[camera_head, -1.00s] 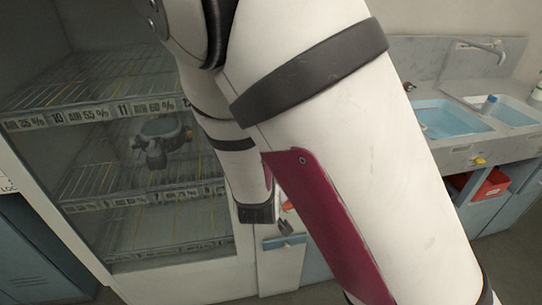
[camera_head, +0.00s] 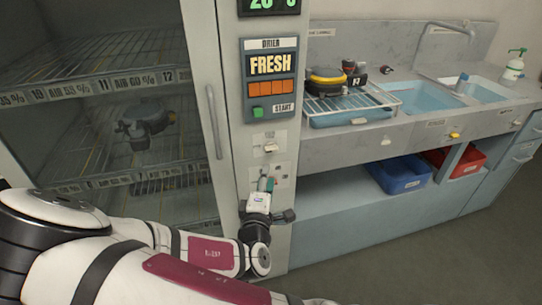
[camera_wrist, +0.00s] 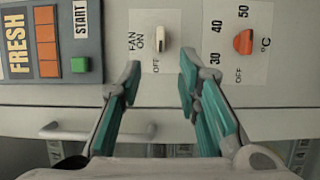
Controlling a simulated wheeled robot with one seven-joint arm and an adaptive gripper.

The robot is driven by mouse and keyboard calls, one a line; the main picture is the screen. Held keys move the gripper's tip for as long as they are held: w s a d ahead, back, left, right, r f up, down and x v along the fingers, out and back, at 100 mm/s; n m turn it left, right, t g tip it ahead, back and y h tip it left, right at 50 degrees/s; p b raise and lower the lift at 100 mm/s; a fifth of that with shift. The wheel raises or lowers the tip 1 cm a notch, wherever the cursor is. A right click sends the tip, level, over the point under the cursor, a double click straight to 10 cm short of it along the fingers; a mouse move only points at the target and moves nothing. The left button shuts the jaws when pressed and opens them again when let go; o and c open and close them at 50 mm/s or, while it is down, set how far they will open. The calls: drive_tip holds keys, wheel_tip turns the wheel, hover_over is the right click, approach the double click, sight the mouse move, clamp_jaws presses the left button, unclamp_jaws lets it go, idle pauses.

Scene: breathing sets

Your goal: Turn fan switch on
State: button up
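The fan switch (camera_wrist: 161,35) is a small cream toggle on a white plate marked FAN, ON and OFF. I cannot tell surely which way it is set. In the head view the fan switch (camera_head: 270,148) sits on the drier's front column, below the START button. My gripper (camera_wrist: 160,80) has two teal-padded fingers, open and empty, one to each side of the switch in the wrist picture and apart from it. In the head view my gripper (camera_head: 264,186) is in front of the column, just below the switch plate.
An orange temperature knob (camera_wrist: 243,41) is right of the switch in the wrist view. A green START button (camera_wrist: 80,65) is left. The drier door has a long handle (camera_head: 214,122). A sink counter (camera_head: 425,128) stands right, with blue (camera_head: 398,176) and red bins underneath.

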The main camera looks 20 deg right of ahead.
sight(271, 151)
drive_tip(key=x, duration=1.1)
drive_tip(key=shift+w, duration=0.15)
clamp_jaws()
